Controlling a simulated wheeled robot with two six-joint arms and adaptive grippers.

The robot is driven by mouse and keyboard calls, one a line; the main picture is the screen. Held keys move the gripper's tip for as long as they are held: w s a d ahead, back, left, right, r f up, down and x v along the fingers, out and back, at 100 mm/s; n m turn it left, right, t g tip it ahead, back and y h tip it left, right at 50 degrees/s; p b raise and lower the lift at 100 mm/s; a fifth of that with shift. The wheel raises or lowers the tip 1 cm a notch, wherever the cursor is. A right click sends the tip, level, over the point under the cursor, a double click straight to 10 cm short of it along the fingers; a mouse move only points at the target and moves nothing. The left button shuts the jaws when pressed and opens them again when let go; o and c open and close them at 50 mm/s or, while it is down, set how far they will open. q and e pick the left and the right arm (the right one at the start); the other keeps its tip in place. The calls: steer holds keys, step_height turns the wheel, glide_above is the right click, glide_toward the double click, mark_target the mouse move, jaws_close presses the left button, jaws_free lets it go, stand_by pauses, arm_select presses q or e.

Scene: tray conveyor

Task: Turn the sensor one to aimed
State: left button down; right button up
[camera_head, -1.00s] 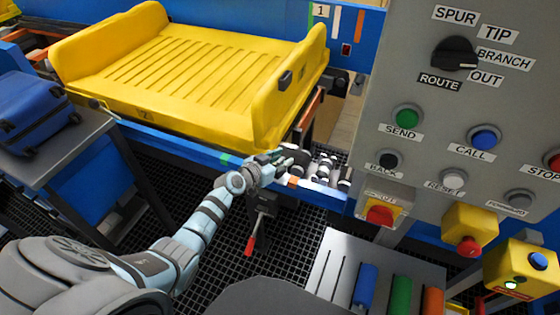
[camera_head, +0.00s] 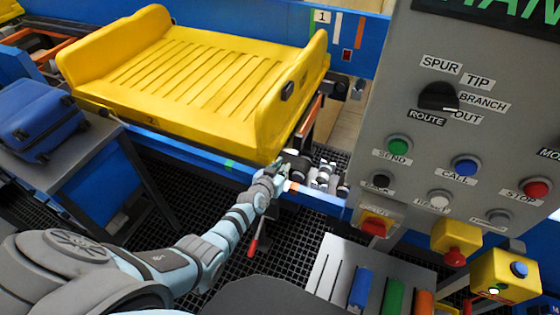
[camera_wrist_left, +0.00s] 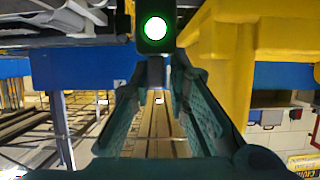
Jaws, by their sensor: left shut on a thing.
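The sensor (camera_wrist_left: 154,28) shows in the left wrist view as a black box with a lit green round light on its face. A dark stem (camera_wrist_left: 156,72) runs down from it between my fingertips. My left gripper (camera_wrist_left: 157,80) is shut on the sensor, with one teal finger on each side of the stem. In the head view my left gripper (camera_head: 272,176) is at the blue conveyor rail, just below the yellow tray's near right corner. The sensor is not clear in the head view, and its aim mark cannot be read. My right gripper is not in view.
The yellow tray (camera_head: 153,121) lies on the conveyor close above my left gripper. A red-handled lever (camera_head: 253,246) hangs below the rail. A grey control panel (camera_head: 385,105) stands at the right. A blue suitcase (camera_head: 38,108) is on a side table at the left.

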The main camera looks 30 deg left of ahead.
arm_select(q)
steer(key=c, duration=1.7)
jaws_free()
steer(key=shift+d, duration=0.3)
steer(key=shift+s, duration=0.1)
steer(key=shift+s+r, duration=0.2)
steer(key=shift+s, duration=0.25)
steer(key=s, duration=0.9)
steer(key=s+d, duration=0.1)
steer(key=s, duration=0.3)
steer(key=shift+s+r, duration=0.3)
steer(key=shift+r, duration=0.1)
